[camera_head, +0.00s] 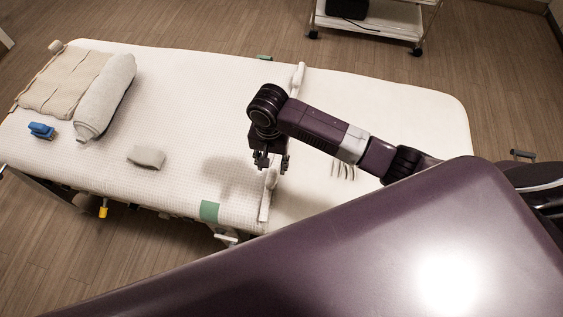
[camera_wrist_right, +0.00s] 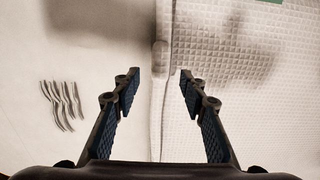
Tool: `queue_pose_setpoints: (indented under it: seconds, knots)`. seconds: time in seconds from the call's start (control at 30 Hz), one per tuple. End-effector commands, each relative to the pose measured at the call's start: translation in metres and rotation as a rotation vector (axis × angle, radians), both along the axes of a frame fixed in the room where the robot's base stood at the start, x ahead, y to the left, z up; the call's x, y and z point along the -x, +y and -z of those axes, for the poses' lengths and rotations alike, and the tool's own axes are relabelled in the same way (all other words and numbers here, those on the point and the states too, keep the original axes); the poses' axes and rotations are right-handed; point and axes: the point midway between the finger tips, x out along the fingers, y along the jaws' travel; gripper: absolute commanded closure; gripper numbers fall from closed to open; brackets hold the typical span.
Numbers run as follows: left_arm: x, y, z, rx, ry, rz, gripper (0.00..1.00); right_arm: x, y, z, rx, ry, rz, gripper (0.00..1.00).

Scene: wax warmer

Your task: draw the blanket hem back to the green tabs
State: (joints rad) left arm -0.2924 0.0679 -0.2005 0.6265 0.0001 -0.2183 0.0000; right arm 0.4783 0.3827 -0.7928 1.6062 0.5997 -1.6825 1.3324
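A white waffle-textured blanket (camera_head: 190,120) covers the left part of the bed. Its hem (camera_head: 265,205) runs across the bed and also shows in the right wrist view (camera_wrist_right: 156,125), with a raised grip-like piece (camera_wrist_right: 160,58) on it. One green tab (camera_head: 209,211) is at the bed's near edge and another (camera_head: 264,57) at the far edge, both left of the hem. My right gripper (camera_head: 271,163) is open above the hem near its near end; in the wrist view its fingers (camera_wrist_right: 159,76) stand either side of the hem line. My left gripper is not in view.
A rolled towel (camera_head: 105,97), a folded cloth (camera_head: 62,82), a blue object (camera_head: 41,131) and a small grey pad (camera_head: 146,157) lie on the blanket. Several thin strips (camera_head: 343,170) lie on the bare sheet at right. A white cart (camera_head: 375,22) stands beyond the bed.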

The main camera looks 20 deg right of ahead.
Motion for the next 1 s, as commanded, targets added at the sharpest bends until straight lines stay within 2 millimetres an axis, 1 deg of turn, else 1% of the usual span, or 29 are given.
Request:
queue_pose_setpoints:
  seconds: [0.07, 0.17, 0.4, 0.5, 0.63, 0.8, 0.9, 1.0]
  knots:
    - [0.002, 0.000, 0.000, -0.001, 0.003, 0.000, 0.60, 0.001, -0.001, 0.005, 0.005, 0.007, 0.007, 0.61]
    - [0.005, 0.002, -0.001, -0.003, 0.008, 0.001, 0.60, 0.001, -0.001, 0.018, 0.006, 0.009, 0.010, 0.61]
    - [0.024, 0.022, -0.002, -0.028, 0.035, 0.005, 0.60, 0.001, 0.000, 0.057, 0.005, 0.007, 0.009, 0.61]
    - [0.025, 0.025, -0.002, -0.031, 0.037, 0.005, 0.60, 0.001, 0.000, 0.067, 0.005, 0.006, 0.008, 0.61]
    - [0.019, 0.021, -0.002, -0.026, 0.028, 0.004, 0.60, 0.001, 0.000, 0.075, 0.004, 0.004, 0.007, 0.61]
    - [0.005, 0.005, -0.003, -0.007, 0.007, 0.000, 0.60, 0.001, 0.000, 0.076, 0.004, 0.004, 0.006, 0.61]
    - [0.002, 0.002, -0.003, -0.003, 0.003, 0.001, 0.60, 0.001, 0.000, 0.076, 0.004, 0.004, 0.006, 0.61]
    - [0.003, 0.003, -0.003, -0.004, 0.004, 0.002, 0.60, 0.001, 0.000, 0.076, 0.004, 0.004, 0.006, 0.72]
